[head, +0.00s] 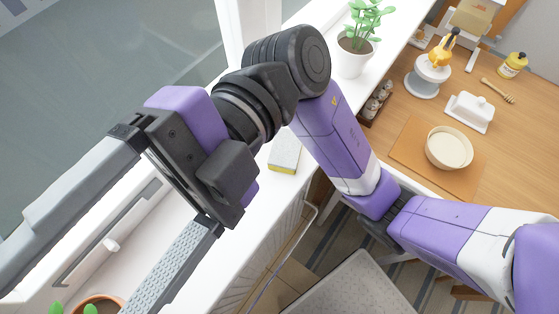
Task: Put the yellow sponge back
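The sponge (284,155) lies flat on the white sill in the head view, just left of my purple arm link. Its top looks greyish and its front edge is yellow. My gripper (72,292) is at the lower left, with its two long fingers spread wide apart and nothing seen between them. The fingers point down and left, away from the sponge, and their tips reach the picture's edge. The sponge is clear of the gripper and not touching it. No marked place for the sponge is clearly seen.
A potted plant (355,55) stands farther along the white sill (262,205); another pot (97,304) is at the bottom left. On the wooden counter are a bowl (449,148) on a board, a butter dish (470,112) and a yellow jar (512,65). A radiator is below the sill.

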